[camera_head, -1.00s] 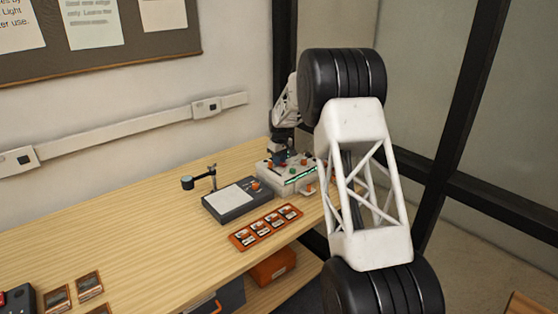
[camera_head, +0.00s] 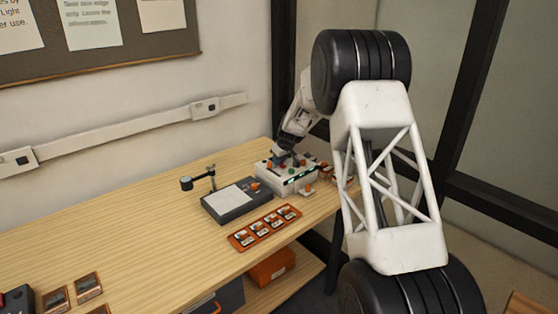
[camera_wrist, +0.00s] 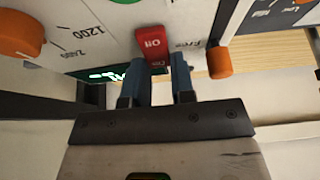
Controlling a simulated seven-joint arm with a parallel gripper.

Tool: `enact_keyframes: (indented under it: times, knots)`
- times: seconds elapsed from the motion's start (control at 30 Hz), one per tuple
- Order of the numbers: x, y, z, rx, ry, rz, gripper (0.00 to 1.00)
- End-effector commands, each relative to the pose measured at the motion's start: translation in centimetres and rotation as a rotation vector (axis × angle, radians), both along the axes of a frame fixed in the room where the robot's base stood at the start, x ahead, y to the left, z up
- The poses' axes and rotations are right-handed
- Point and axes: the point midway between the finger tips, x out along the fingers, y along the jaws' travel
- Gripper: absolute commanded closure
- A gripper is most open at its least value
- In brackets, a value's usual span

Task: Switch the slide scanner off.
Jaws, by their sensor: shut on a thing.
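The slide scanner (camera_head: 268,182) is a white box with coloured controls and a green-lit strip on its front, at the back right of the bench. In the wrist view its panel (camera_wrist: 110,22) shows a red switch (camera_wrist: 152,42) with "Off" on its red face. A green part with lettering shows just below, between the fingers. My gripper (camera_wrist: 160,72) is shut on the switch, with a blue finger on each side. In the head view my gripper (camera_head: 288,159) is low over the scanner's top; its contact there is too small to see.
Orange knobs (camera_wrist: 22,34) flank the switch at left and right. A dark light pad (camera_head: 237,203) with a small stand (camera_head: 198,181) is left of the scanner. An orange slide holder (camera_head: 264,228) lies in front. The left bench (camera_head: 130,235) is mostly clear.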

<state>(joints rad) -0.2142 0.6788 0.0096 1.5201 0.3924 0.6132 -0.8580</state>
Motion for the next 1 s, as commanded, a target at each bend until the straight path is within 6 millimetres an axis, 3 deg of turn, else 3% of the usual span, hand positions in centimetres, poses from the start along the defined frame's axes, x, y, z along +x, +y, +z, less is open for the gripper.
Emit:
enact_keyframes:
  times: [0.37, 0.4, 0.57, 1.0]
  knots:
    - [-0.06, 0.04, 0.1, 0.011, -0.013, 0.0, 1.0]
    - [-0.06, 0.04, 0.1, 0.011, -0.013, 0.0, 0.74]
    - [-0.05, 0.01, 0.09, 0.011, -0.012, 0.0, 0.51]
    - [-0.15, -0.14, 0.41, 0.011, -0.012, 0.0, 0.51]
